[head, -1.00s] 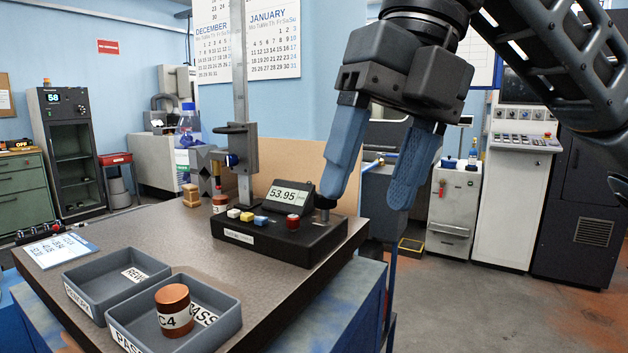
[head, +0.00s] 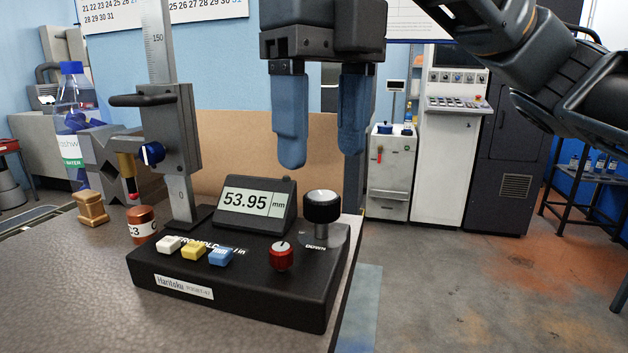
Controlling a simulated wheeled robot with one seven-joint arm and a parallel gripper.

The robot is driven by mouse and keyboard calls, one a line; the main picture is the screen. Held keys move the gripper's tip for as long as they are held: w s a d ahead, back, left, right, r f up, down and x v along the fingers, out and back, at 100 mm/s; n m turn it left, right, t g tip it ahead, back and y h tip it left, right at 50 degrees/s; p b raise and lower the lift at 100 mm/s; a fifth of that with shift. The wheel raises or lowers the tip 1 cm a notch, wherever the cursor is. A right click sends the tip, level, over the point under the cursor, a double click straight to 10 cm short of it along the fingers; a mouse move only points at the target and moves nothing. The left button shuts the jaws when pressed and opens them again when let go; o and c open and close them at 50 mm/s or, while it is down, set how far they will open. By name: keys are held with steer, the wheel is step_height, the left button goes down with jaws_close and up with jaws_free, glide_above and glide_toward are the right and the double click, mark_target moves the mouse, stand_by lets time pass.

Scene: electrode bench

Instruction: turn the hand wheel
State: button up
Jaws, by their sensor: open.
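The hand wheel (head: 322,207) looks like a black round knob with a silver top. It stands on a short post on a grey plate marked DOWN, at the right end of the black gauge base (head: 240,289). My gripper (head: 321,156) is open, with two blue fingers pointing down. The fingertips are above the wheel in the picture, one to each side of its centre, and touch nothing. How far the fingers are in front of or behind the wheel is hard to tell. The display (head: 256,205) reads 53.95 mm.
The gauge column (head: 160,60) with its slider (head: 180,130) rises left of the display. White, yellow and blue buttons and a red knob (head: 281,256) sit on the base. A brown cylinder (head: 142,224) and a brass piece (head: 91,208) stand to the left. A cardboard-coloured panel (head: 232,155) stands behind.

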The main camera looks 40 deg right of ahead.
mark_target(323, 196)
steer(key=shift+f, duration=2.6)
steer(key=shift+c, duration=0.4)
steer(key=c, duration=1)
steer(key=shift+o, duration=0.2)
steer(key=shift+r+m, duration=0.15)
steer(key=shift+m, duration=0.15)
